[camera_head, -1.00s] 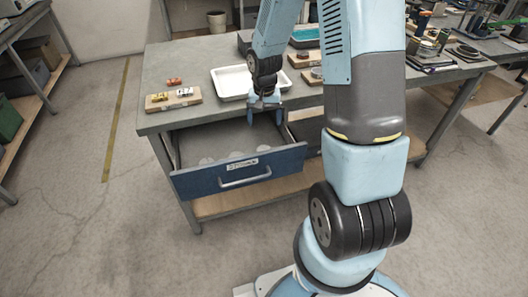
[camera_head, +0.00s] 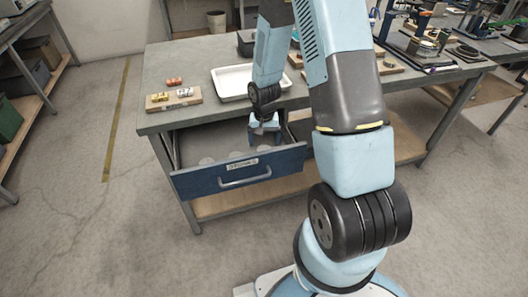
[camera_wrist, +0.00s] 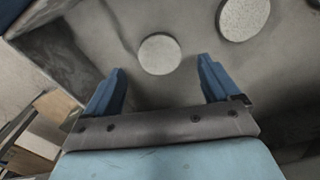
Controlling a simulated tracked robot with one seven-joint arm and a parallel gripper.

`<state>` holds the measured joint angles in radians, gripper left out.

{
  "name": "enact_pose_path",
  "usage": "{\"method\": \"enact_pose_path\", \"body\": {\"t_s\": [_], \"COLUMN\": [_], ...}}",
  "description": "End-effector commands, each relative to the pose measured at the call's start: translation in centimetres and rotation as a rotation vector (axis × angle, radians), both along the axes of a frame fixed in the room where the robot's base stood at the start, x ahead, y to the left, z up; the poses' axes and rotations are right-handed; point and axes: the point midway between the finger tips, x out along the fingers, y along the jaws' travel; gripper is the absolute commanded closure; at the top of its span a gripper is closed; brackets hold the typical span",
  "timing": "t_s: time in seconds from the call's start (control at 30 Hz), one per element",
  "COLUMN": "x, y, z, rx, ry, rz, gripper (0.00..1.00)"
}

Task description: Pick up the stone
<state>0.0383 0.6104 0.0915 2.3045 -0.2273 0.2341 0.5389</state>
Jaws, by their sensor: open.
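Pale, round stones lie on the floor of the open drawer (camera_head: 220,180). In the wrist view one stone (camera_wrist: 160,54) sits just beyond the gap between my fingertips, and a second stone (camera_wrist: 243,17) lies farther off to the upper right. In the head view a stone (camera_head: 207,161) shows faintly behind the drawer front. My gripper (camera_wrist: 162,72) is open and empty, its blue fingers apart on either side of the nearer stone's line. In the head view my gripper (camera_head: 264,138) is low over the drawer's right part, partly hidden by the drawer front.
The drawer's blue front has a handle and a white label. On the workbench (camera_head: 190,60) above it are a white tray (camera_head: 236,82) and a wooden board (camera_head: 172,99) with small items. The drawer walls are close around my gripper. The floor to the left is clear.

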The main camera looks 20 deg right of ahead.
Motion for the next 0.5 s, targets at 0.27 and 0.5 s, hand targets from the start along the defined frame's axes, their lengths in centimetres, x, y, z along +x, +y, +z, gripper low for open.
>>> {"method": "enact_pose_path", "body": {"t_s": [0.27,0.5], "x": [-0.1,-0.1], "y": [0.1,0.1], "z": [-3.2,-4.0], "rx": [0.000,0.000], "ry": [0.002,0.000], "rz": [0.000,0.001], "gripper": [0.11,0.11]}}
